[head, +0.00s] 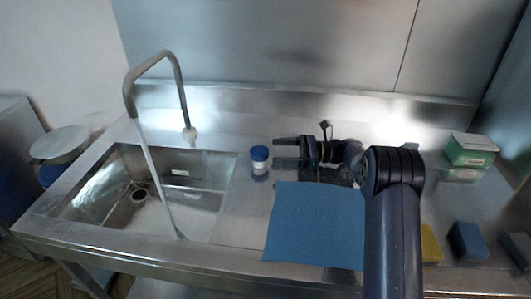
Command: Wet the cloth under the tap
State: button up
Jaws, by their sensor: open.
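The blue cloth (312,226) lies spread out on the steel counter in the head view, right of the sink. Its right side is partly hidden by my arm. The tap (156,60) arches over the sink (108,207) at the left. A pale, thin stream runs from its spout down into the basin. My gripper (276,151) is open and appears empty, behind the cloth's far edge, with its fingers pointing left. It looks apart from the cloth, though its height above the counter is hard to tell.
A small blue-lidded jar (259,160) stands just left of my fingertips. At the right are a green and white box (470,150), a yellow sponge (431,245), a blue block (468,241) and a grey block (517,250). A steel wall closes the back.

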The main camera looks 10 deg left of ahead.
aim_at(259, 150)
jog(key=shift+w+d, duration=0.15)
jog(key=shift+d, duration=0.8)
jog(key=shift+w+d, duration=0.15)
jog(key=shift+d, duration=0.75)
jog(key=a, duration=0.3)
jog(key=s+a, duration=0.1)
jog(key=a, duration=0.3)
jog(key=s+a+p, duration=0.1)
jog(key=a, duration=0.2)
jog(key=shift+a, duration=0.4)
jog(key=shift+w+t, duration=0.1)
jog(key=shift+t, duration=0.2)
jog(key=shift+d, duration=0.2)
